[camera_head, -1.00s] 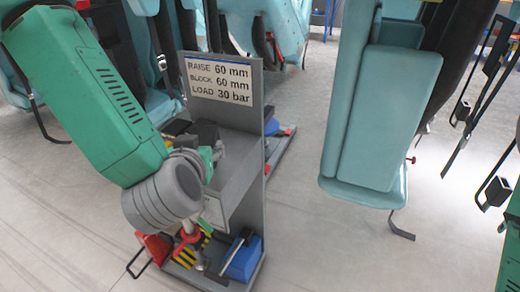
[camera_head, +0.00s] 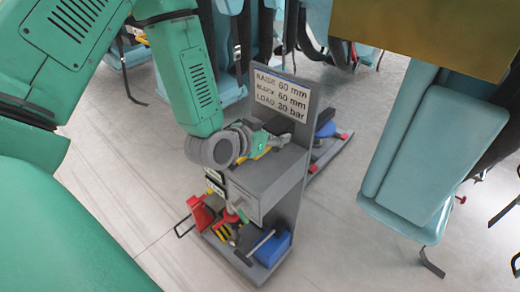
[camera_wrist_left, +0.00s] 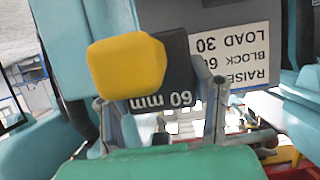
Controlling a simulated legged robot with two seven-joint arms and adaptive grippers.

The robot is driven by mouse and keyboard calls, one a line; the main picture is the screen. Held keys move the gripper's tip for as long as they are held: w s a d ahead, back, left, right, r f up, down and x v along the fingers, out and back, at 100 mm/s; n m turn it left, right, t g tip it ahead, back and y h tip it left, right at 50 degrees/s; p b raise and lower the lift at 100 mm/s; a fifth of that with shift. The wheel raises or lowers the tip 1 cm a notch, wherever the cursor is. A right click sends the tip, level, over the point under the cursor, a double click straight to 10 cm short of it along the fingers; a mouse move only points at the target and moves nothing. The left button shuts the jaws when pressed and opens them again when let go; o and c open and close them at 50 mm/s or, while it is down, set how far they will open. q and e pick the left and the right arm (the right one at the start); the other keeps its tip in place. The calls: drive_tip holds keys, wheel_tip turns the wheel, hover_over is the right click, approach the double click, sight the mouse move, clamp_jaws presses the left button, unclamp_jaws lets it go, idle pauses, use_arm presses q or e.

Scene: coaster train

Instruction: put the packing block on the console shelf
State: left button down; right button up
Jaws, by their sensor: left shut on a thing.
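The packing block (camera_wrist_left: 176,72) is dark with a white "60 mm" label and a yellow pad or knob (camera_wrist_left: 128,66) at one side in the left wrist view. My left gripper (camera_wrist_left: 160,98) is shut on it, with a finger at each side. In the head view my left gripper (camera_head: 268,143) is at the console shelf (camera_head: 262,182), a grey box-like ledge in front of an upright sign panel. The dark block (camera_head: 279,124) shows only in part there. I cannot tell whether it touches the shelf. My right gripper is out of view.
The sign panel (camera_head: 281,93) stands right behind the gripper. Below the shelf, the console base holds a blue box (camera_head: 272,248), a red item (camera_head: 199,213) and tools. Teal seats (camera_head: 433,150) stand at the right. A brown-yellow panel (camera_head: 425,32) covers the upper right.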

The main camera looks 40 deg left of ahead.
use_arm(q)
drive_tip(key=f, duration=0.3)
drive_tip(key=f+b, duration=0.1)
drive_tip(key=f, duration=0.1)
drive_tip(key=shift+a, duration=0.3)
drive_tip(key=shift+d+f, duration=0.1)
drive_tip(key=shift+f, duration=0.2)
drive_tip(key=shift+d+f+b, duration=0.3)
drive_tip(key=shift+d+f, duration=0.05)
drive_tip(key=shift+f, duration=0.05)
wheel_tip(320, 180, down, 3)
drive_tip(key=shift+b, duration=0.4)
drive_tip(key=shift+a, duration=0.3)
drive_tip(key=c, duration=0.7)
unclamp_jaws()
drive_tip(key=shift+f, duration=0.1)
drive_tip(key=shift+c, duration=0.2)
drive_tip(key=shift+d, duration=0.15)
drive_tip(key=shift+s+d, duration=0.1)
drive_tip(key=shift+s, duration=0.05)
